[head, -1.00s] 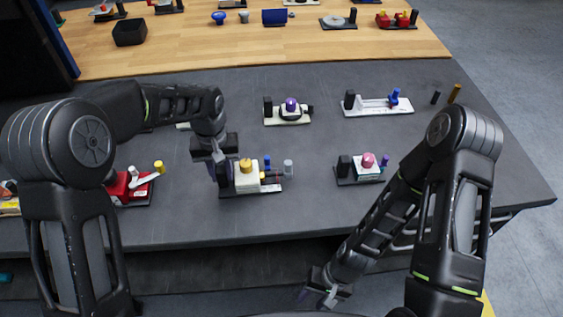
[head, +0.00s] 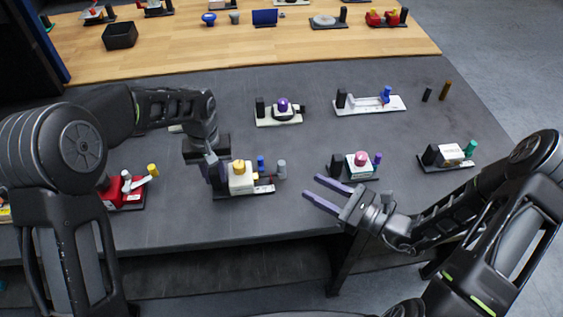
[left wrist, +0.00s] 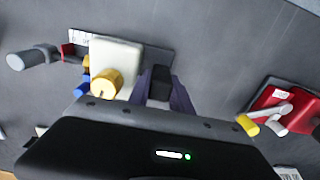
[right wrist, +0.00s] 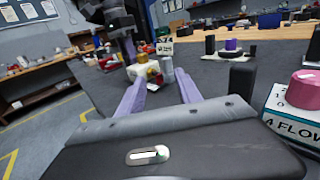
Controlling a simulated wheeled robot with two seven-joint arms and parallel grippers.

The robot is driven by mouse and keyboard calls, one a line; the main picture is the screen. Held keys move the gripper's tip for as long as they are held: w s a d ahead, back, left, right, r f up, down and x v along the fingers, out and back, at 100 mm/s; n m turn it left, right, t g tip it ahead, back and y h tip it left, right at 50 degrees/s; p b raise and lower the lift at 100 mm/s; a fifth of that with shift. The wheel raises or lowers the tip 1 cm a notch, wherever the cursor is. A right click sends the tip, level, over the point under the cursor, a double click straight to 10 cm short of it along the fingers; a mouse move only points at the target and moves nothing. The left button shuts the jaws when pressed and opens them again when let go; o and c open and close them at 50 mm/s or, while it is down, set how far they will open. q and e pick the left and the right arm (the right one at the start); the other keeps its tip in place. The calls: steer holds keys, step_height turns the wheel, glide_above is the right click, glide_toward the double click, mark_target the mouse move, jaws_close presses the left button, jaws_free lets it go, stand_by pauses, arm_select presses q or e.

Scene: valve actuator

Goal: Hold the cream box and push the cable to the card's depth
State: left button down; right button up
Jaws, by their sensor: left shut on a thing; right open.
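The cream box (head: 241,184) with a yellow knob on top stands on a dark base; it also shows in the left wrist view (left wrist: 116,62). My left gripper (head: 217,174) is shut on a black post (left wrist: 160,84) on the box's left side, rather than on the box itself. A grey-ended cable-like plug (head: 281,168) sticks out on the box's right; its grey end shows in the left wrist view (left wrist: 32,57). A blue peg (head: 261,163) stands behind it. I cannot make out the card's depth. My right gripper (head: 307,188) is open and empty, right of the box, fingers pointing left.
A teal-and-white box with a pink knob (head: 359,160) is close behind my right gripper. A red device (head: 122,190) with a yellow-tipped lever is left of the cream box. Other fixtures stand farther back. Grey table (head: 300,215) is bare in front.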

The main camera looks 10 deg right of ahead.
mark_target(281, 163)
steer(key=shift+w+d+r+m+t, duration=0.1)
steer(key=shift+w+d+m+t, duration=0.2)
steer(key=shift+w+m, duration=0.1)
steer(key=shift+a, duration=0.1)
steer(key=x, duration=1.2)
jaws_close()
stand_by(1.2)
